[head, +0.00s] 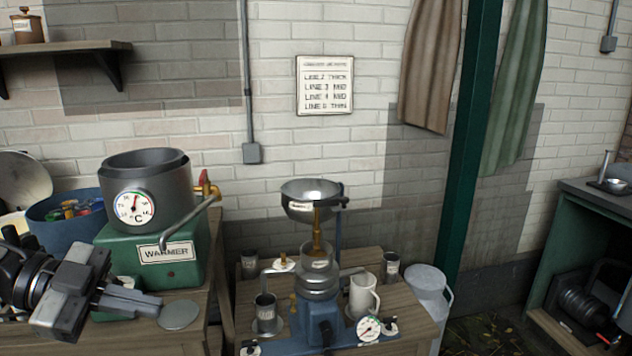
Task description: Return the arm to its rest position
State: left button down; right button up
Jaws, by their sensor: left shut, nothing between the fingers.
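My left gripper (146,302) comes in from the left and is shut with nothing between its fingers. It hovers in front of the green warmer (187,262), near a round grey lid (179,315) on the left wooden table. My right gripper is not in the head view.
The warmer carries a dark pot with a temperature dial (135,207) and a spout (190,225). A blue separator machine (318,318) with a metal bowl (311,190), cups and a white jug (362,296) stands on the middle table. A milk can (428,290) stands at its right.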

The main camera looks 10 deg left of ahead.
pick_arm(q)
jog(key=d+f+n+t+y, duration=0.25)
jog(key=f+n+t, duration=0.3)
jog(key=f, duration=0.35)
jog(key=d+f+n+t+y, duration=0.25)
jog(key=f+n+t, duration=0.3)
jog(key=f, duration=0.45)
jog(key=s+d+f+n+g+y, duration=0.4)
jog(key=s+d+f, duration=0.4)
jog(key=s+f, duration=0.2)
jog(key=shift+s+d+f+n+g+y, duration=0.25)
jog(key=shift+f+n+g, duration=0.25)
jog(key=shift+f+n, duration=0.3)
